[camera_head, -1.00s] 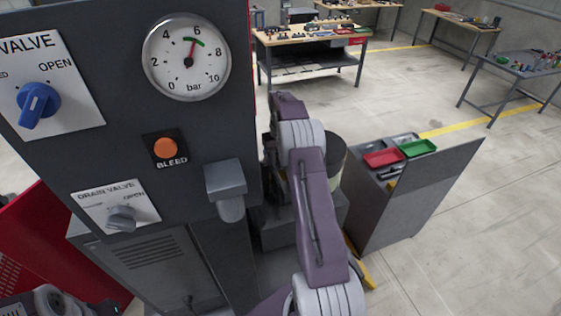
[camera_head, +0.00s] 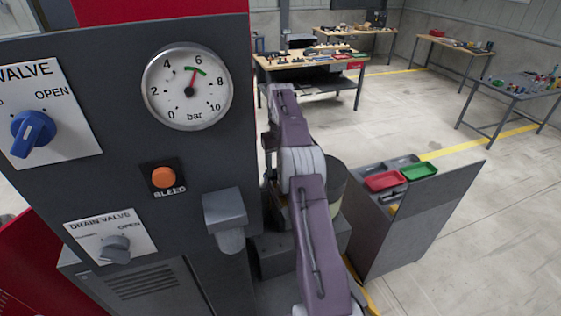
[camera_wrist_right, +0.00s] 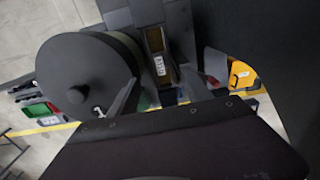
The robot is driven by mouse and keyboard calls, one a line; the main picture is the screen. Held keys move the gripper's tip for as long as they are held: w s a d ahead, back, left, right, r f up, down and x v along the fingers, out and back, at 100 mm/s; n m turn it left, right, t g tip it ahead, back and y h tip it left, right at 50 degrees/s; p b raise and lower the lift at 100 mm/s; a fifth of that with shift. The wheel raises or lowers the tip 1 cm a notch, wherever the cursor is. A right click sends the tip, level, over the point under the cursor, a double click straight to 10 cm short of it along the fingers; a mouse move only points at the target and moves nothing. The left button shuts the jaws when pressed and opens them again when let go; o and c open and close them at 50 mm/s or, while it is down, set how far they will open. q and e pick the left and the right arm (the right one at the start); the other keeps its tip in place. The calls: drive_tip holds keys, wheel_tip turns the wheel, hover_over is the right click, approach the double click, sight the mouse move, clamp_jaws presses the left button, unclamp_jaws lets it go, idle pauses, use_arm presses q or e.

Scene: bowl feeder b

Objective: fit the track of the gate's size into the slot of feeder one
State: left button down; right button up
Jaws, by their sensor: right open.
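In the right wrist view my right gripper (camera_wrist_right: 160,92) is open, with one dark finger on each side and nothing seen between them. Beyond the fingers is a dark narrow unit with a white label (camera_wrist_right: 159,65); I cannot tell whether it is a track or part of a feeder. A large round dark bowl or drum (camera_wrist_right: 95,60) is left of the fingers. In the head view a round feeder bowl (camera_head: 337,180) shows partly behind my right arm, which hides its left side. No track, gate or slot can be told apart. My left gripper is not in view.
A dark panel with a pressure gauge (camera_head: 187,88), blue valve knob (camera_head: 33,132) and orange bleed button (camera_head: 163,177) stands close at left. A grey cabinet (camera_head: 425,215) at right holds a red tray (camera_head: 384,181) and green tray (camera_head: 419,170). Workbenches stand farther back; floor at right is clear.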

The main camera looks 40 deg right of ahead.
drive_tip(key=shift+s+r, duration=0.15)
drive_tip(key=shift+r, duration=1.15)
